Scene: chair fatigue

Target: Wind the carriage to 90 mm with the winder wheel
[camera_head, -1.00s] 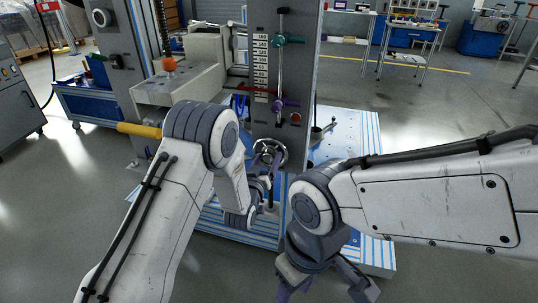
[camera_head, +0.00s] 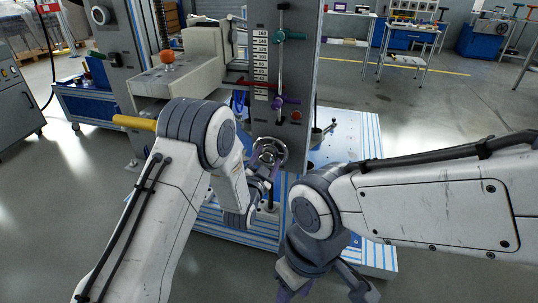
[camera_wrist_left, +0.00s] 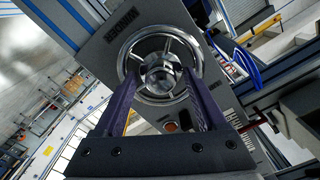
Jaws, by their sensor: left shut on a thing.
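The winder wheel (camera_head: 284,148) is a shiny metal ring with spokes, low on the grey column; it also shows in the left wrist view (camera_wrist_left: 125,60). My left gripper (camera_head: 267,158) is at the wheel, with its two purple fingers shut on the hub (camera_wrist_left: 162,76). The carriage seems to be the beige block (camera_head: 150,88) left of the column, with an orange ball on top. My right gripper (camera_head: 322,288) hangs empty at the bottom, fingers apart.
A vertical rod with a teal knob (camera_head: 279,35) and a purple knob (camera_head: 279,102) stands beside the scale. A red button (camera_head: 296,115) is above right of the wheel. The blue-striped base (camera_head: 350,135) extends right. A yellow handle (camera_head: 134,122) sticks out left.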

